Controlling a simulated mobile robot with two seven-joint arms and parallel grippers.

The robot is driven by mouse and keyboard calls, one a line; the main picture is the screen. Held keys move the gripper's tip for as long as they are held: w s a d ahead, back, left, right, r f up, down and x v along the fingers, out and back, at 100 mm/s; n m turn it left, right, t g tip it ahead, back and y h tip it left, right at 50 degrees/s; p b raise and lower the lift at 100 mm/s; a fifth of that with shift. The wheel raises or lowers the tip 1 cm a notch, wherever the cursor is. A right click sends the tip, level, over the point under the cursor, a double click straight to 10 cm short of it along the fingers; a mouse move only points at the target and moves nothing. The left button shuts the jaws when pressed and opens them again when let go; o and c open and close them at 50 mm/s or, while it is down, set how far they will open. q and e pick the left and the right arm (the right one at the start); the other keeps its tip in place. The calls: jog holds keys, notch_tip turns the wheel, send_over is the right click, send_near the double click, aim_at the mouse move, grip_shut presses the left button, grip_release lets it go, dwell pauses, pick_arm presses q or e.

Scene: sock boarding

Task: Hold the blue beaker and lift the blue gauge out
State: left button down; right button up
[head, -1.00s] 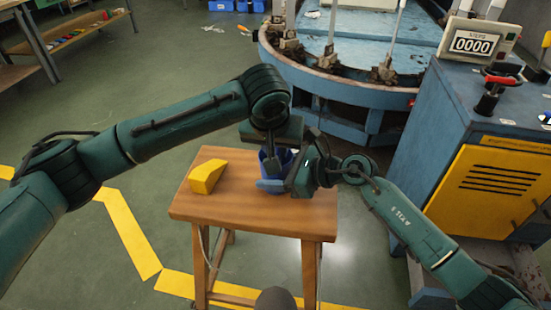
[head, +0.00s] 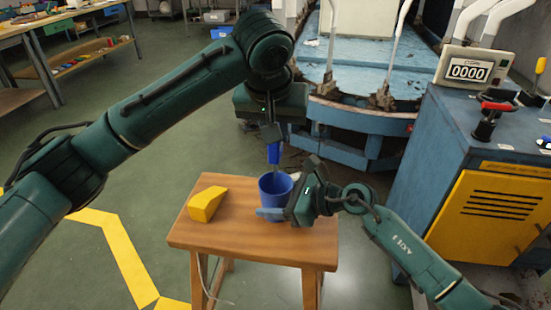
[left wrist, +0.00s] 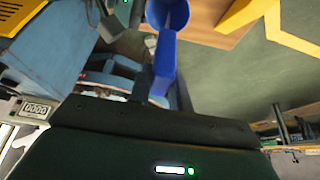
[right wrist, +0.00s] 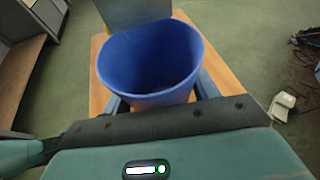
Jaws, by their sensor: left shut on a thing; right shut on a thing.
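The blue beaker (head: 275,187) stands upright on the wooden stool. My right gripper (head: 273,213) is shut on it from the right. In the right wrist view the beaker (right wrist: 150,62) sits between the fingers, and its visible inside looks empty. My left gripper (head: 272,134) is shut on the blue gauge (head: 273,153) and points down above the beaker. The gauge hangs upright, its lower end near the beaker's rim; I cannot tell exactly how far it clears it. In the left wrist view the gauge (left wrist: 162,65) extends toward the beaker (left wrist: 167,12).
A yellow wedge block (head: 206,204) lies on the left of the wooden stool (head: 240,245). A blue machine cabinet (head: 440,150) with a counter display (head: 467,70) stands at right. A blue platform machine (head: 360,110) is behind. Open floor lies left.

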pick_arm(q)
notch_tip(320, 180, up, 7)
jog(key=shift+f, duration=0.1)
pick_arm(e)
jog(key=o, duration=1.1)
jog(key=shift+c, duration=0.2)
